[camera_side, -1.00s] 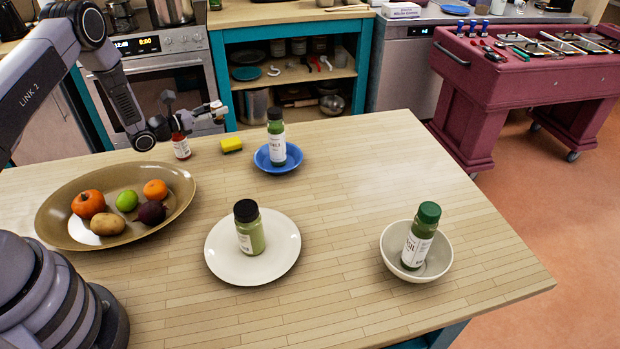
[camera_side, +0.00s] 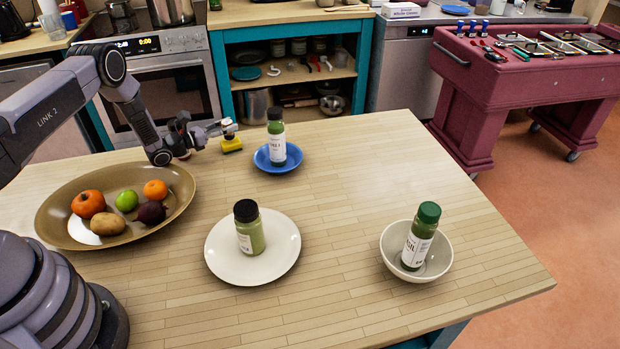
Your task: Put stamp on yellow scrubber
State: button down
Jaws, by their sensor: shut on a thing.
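The yellow scrubber (camera_side: 231,146) lies at the back of the wooden table, left of the blue plate. My gripper (camera_side: 225,128) is held sideways at the scrubber's upper left, shut on the small stamp (camera_side: 230,130). The stamp is directly above the scrubber in the picture, at or very near its top face. I cannot tell whether they touch. The fingers partly hide the stamp.
A blue plate (camera_side: 262,165) with a green bottle (camera_side: 277,138) stands close to the scrubber's right. An oval platter (camera_side: 65,232) of produce is front left. A white plate (camera_side: 222,262) and a bowl (camera_side: 432,268) hold bottles. The table's right middle is clear.

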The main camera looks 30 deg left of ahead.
jog(key=shift+s+f, duration=0.1)
jog(key=shift+f, duration=0.55)
jog(key=c, duration=0.8)
grip_release()
jog(key=shift+s, duration=0.1)
